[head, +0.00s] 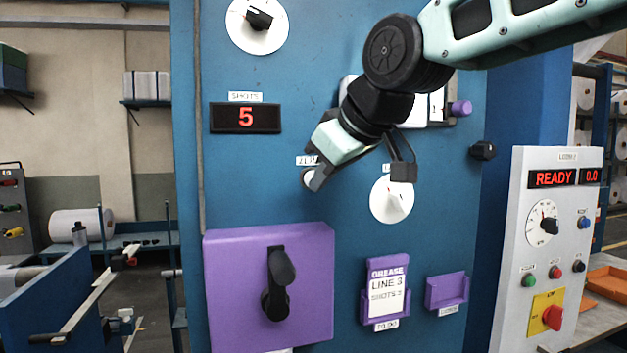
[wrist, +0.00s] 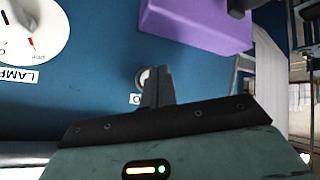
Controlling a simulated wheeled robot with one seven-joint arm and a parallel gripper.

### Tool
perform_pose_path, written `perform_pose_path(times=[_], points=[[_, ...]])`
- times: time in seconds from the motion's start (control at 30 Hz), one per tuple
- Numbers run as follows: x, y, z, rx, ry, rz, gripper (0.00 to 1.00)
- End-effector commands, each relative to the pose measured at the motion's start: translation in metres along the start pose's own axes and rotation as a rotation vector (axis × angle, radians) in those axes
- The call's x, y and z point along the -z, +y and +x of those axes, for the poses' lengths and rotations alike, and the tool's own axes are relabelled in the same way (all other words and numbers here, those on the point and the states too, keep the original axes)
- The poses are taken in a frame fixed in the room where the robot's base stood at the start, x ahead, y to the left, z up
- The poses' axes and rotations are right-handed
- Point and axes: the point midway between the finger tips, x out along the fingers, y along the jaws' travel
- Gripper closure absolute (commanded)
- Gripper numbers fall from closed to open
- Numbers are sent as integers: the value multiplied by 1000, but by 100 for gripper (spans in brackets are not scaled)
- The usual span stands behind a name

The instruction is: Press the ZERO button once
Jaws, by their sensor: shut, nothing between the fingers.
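The ZERO button (head: 307,177) is a small round pale knob on the blue panel, below a small white label (head: 306,160) that is partly covered. My gripper (head: 318,182) is shut and empty, its fingertips right at the button and hiding part of it. In the wrist view the button (wrist: 142,76) shows just left of the shut fingertips (wrist: 161,72), which overlap its edge. I cannot tell whether they touch it. The SHOTS display (head: 246,118) above left reads 5.
A purple box with a black handle (head: 231,300) juts out below the button. A white dial (head: 389,207) is to the right. A purple card holder (head: 368,308) with a card reading GREASE LINE 3 SHOTS is below it. A grey control box (head: 514,240) showing READY stands at right.

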Motion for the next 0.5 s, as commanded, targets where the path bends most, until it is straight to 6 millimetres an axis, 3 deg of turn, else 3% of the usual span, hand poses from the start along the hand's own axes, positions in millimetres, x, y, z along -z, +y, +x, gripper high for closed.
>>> perform_pose_path(times=[0.5], points=[[4, 4, 5, 0, 0, 1, 100]])
